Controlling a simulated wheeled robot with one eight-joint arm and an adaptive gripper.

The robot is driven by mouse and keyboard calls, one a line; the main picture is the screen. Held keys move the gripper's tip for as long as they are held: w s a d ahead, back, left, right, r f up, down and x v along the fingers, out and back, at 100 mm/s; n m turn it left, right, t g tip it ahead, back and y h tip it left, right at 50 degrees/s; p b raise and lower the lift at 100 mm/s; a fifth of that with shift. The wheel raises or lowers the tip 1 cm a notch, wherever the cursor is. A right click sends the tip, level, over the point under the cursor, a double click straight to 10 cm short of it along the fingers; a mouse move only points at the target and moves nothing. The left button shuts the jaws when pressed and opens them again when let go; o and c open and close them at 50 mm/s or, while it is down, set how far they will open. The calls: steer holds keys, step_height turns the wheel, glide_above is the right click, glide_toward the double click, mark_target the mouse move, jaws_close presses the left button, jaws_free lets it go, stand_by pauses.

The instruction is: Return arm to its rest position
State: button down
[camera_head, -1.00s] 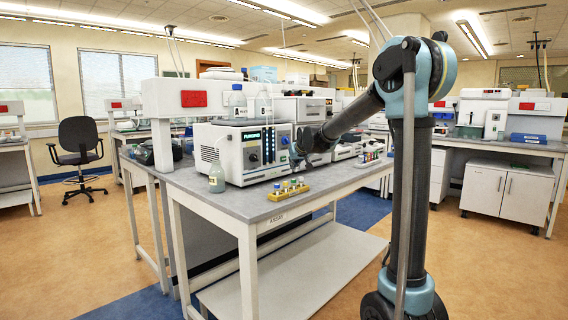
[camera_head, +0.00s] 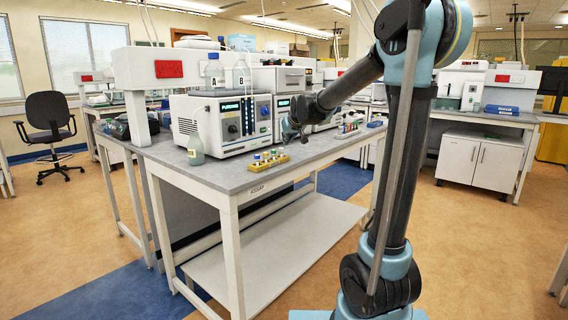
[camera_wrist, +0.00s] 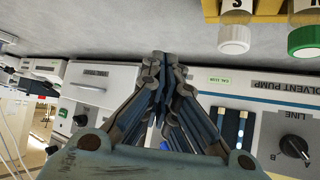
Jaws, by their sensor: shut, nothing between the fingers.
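My gripper (camera_head: 290,134) hangs at the end of my raised arm (camera_head: 345,90), in front of the white instrument with the blue-edged panel on the lab bench. In the wrist view, the fingers of my gripper (camera_wrist: 162,62) meet at their tips and hold nothing. The tips point toward the grey bench top (camera_wrist: 120,30). The solvent pump's labelled front (camera_wrist: 260,100) shows behind and right of the fingers. In the head view my gripper appears above and behind the yellow vial rack (camera_head: 268,163); I cannot tell the exact gap.
The bench (camera_head: 200,175) also holds a capped bottle (camera_head: 195,150) at left and a rack of coloured vials (camera_head: 350,127) at right. The white instrument (camera_head: 208,110) stands close to my gripper. Open floor (camera_head: 470,240) lies to the right; an office chair (camera_head: 47,125) stands at far left.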

steer(key=s+d+f+m+g+h, duration=0.1)
steer(key=s+d+f, duration=0.6)
steer(key=s, duration=0.8)
steer(key=s+d+f+m+g+h, duration=0.1)
steer(key=s+d+f+g, duration=0.3)
steer(key=s, duration=1.2)
steer(key=s+d+f+m+g+h, duration=0.1)
steer(key=s+d+f+g, duration=0.1)
steer(key=s+d+f, duration=0.9)
steer(key=s, duration=0.4)
steer(key=shift+s+f+m, duration=0.15)
steer(key=shift+s+m, duration=0.05)
steer(key=shift+m, duration=0.2)
steer(key=shift+w+f+g, duration=0.2)
steer(key=shift+w+g, duration=0.1)
steer(key=shift+w, duration=0.15)
